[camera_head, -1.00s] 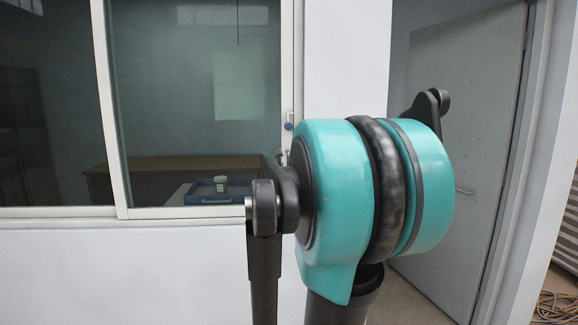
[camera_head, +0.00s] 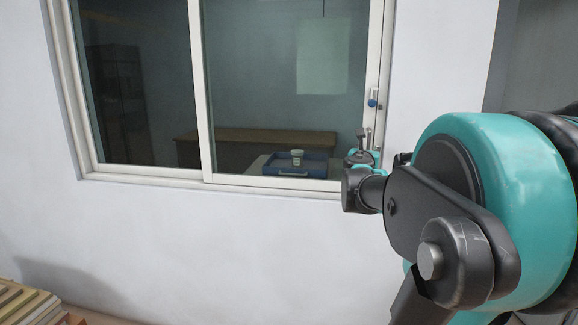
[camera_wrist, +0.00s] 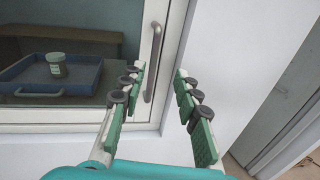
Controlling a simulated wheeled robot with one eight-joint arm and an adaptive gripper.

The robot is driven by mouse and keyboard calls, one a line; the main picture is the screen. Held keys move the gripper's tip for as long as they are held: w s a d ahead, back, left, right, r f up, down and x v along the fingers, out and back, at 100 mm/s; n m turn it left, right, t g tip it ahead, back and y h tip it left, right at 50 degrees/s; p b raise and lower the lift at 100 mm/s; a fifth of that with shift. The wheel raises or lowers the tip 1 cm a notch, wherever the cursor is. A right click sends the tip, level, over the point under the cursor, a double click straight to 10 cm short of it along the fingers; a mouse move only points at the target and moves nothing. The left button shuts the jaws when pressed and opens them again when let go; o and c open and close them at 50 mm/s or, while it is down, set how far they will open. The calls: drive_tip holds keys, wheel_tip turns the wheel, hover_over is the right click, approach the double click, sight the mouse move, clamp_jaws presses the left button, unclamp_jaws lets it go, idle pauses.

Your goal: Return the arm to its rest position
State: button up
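My gripper (camera_wrist: 162,80) is open and empty in the wrist view. Its two green-padded fingers stand apart in front of the window frame and white wall, with a grey window handle (camera_wrist: 157,62) behind the left finger. In the head view my arm reaches in from the right. Its teal and black joint fills the right side. A small part of my gripper (camera_head: 367,143) shows near the window's lower right corner, partly hidden by the arm.
A sliding window (camera_head: 203,95) with white frames fills much of the wall (camera_head: 250,230). Through the glass are a blue tray (camera_head: 318,167) holding a small container (camera_head: 297,157), and a brown desk (camera_head: 225,145). Stacked boards (camera_head: 25,305) lie at lower left. A grey door (camera_wrist: 285,110) stands at right.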

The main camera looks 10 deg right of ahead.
drive_tip(key=s+a+f+m+g+y, duration=0.1)
drive_tip(key=s+a+f+m+g, duration=0.1)
drive_tip(key=s+f+m, duration=0.4)
drive_tip(key=s+a+f+m+g+y, duration=0.1)
drive_tip(key=s+f+m+g, duration=0.2)
drive_tip(key=f+m, duration=0.55)
drive_tip(key=s+a+f+m+g, duration=0.2)
drive_tip(key=s+f+m, duration=0.3)
drive_tip(key=f, duration=0.5)
drive_tip(key=s+a+f+m+g+y, duration=0.4)
drive_tip(key=s+a+f+m+y, duration=0.3)
drive_tip(key=s+a+f+m, duration=0.3)
drive_tip(key=s+a+f, duration=0.2)
drive_tip(key=a+f, duration=0.1)
drive_tip(key=a, duration=0.1)
drive_tip(key=shift+a+f, duration=0.15)
drive_tip(key=shift+f, duration=0.25)
drive_tip(key=shift+w, duration=0.1)
